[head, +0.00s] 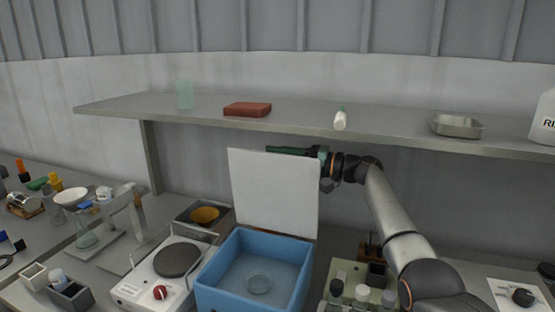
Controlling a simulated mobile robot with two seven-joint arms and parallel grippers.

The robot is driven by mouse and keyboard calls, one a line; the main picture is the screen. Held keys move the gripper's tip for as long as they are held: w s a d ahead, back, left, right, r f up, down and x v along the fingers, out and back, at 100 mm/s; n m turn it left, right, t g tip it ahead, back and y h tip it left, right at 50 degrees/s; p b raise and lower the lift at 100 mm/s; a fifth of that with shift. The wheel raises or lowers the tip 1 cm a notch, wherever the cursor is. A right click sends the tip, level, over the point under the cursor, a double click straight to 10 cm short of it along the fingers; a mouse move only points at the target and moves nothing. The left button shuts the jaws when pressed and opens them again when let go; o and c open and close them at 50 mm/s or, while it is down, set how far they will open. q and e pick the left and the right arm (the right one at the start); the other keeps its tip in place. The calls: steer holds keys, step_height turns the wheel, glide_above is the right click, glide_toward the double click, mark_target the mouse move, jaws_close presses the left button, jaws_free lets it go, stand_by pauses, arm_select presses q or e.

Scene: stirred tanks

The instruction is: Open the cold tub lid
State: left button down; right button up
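The cold tub (219,293) is a blue open box at the bottom centre, with a round clear dish (259,283) inside on its floor. Its white lid (272,190) stands nearly upright at the tub's back edge, so the tub's inside shows. My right gripper (290,151) is at the lid's upper right corner, its dark green fingers pointing left along the top edge, partly hidden by the lid. I cannot tell if the fingers are open or shut, or if they touch the lid. My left gripper is not in view.
A grey shelf (300,122) runs just above the lid and my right gripper. A hotplate (165,278) stands left of the tub, and a rack with bottles (357,294) stands to its right. Glassware and a balance crowd the bench at left.

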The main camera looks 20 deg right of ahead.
steer(key=shift+d, duration=0.1)
steer(key=b+v, duration=0.2)
steer(key=v, duration=1)
steer(key=shift+s, duration=0.15)
